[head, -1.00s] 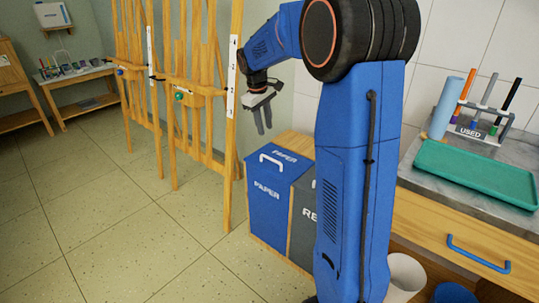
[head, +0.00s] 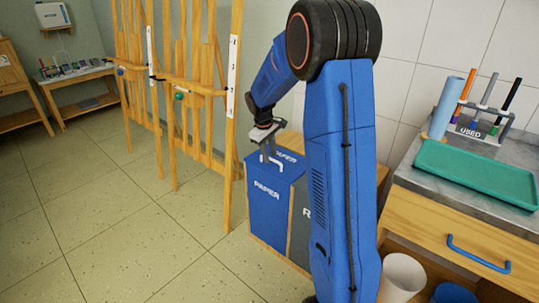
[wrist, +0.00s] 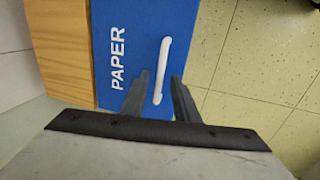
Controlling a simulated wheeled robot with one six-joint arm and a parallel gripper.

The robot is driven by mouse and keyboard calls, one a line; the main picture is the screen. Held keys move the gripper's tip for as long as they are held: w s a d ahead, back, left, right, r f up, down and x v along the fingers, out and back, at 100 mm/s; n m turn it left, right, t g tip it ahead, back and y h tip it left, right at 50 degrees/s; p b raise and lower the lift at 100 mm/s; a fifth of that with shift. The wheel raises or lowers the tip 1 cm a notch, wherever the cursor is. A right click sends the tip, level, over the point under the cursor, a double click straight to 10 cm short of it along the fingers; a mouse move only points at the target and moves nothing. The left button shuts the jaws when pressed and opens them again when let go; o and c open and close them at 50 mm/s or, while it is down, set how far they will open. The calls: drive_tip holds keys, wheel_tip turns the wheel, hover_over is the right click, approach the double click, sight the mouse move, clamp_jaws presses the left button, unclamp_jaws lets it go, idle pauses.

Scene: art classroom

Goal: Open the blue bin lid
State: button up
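The blue bin lid (head: 289,166), marked PAPER, is closed on top of the blue paper bin (head: 265,215). A white bar handle (head: 276,166) stands on the lid. My gripper (head: 266,160) is above the lid, close to the handle. In the wrist view my gripper (wrist: 160,85) is open, its two dark fingers apart. The white handle (wrist: 161,70) appears between and beyond the fingertips, its near end between them. I cannot tell whether the fingers touch it. The lid (wrist: 135,35) fills the area beyond the fingers.
A grey bin (head: 300,225) stands right of the blue one, partly hidden by my arm. A wooden easel (head: 190,95) stands close on the left. A counter with a green tray (head: 480,172) is on the right. The floor (head: 120,225) in front is clear.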

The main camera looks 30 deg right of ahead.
drive_tip(key=shift+f, duration=0.1)
clamp_jaws()
drive_tip(key=shift+d, duration=0.1)
